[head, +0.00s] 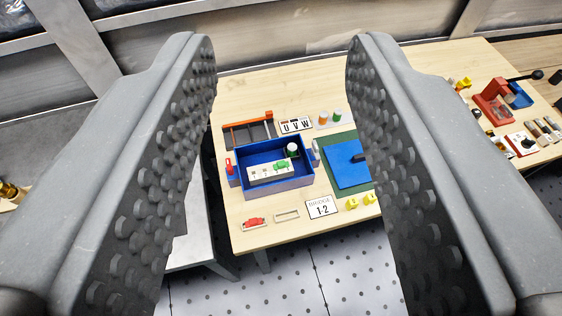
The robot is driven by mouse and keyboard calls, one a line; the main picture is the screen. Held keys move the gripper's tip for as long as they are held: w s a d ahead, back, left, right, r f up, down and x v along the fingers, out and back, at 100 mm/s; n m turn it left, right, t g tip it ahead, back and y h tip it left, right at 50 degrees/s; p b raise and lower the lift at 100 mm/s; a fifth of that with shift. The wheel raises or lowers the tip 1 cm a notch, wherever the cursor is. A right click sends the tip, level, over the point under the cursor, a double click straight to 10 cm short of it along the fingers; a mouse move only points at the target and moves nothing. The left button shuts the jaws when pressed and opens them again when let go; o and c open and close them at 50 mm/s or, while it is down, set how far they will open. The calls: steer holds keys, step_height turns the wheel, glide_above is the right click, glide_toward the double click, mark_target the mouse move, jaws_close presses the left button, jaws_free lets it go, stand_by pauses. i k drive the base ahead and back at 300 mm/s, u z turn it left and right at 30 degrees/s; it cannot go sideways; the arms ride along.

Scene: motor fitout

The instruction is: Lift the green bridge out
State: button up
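The green bridge (281,165) is a small green piece on a white terminal block (262,172) inside the blue open box (244,187) on the wooden table. My gripper (282,70) is open and empty, with its two grey studded fingers wide apart at the left and right of the view. The box lies far beyond the fingers and shows in the gap between them. Nothing covers the green bridge in this view.
A green-and-white cylinder (292,150) stands in the box's back corner. A blue plate (347,166) is at the right. A red device (494,101) stands farther right.

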mark_target(281, 164)
steer(key=k, duration=1.15)
steer(key=u, duration=0.65)
steer(key=i, duration=2.05)
steer(key=z, duration=0.4)
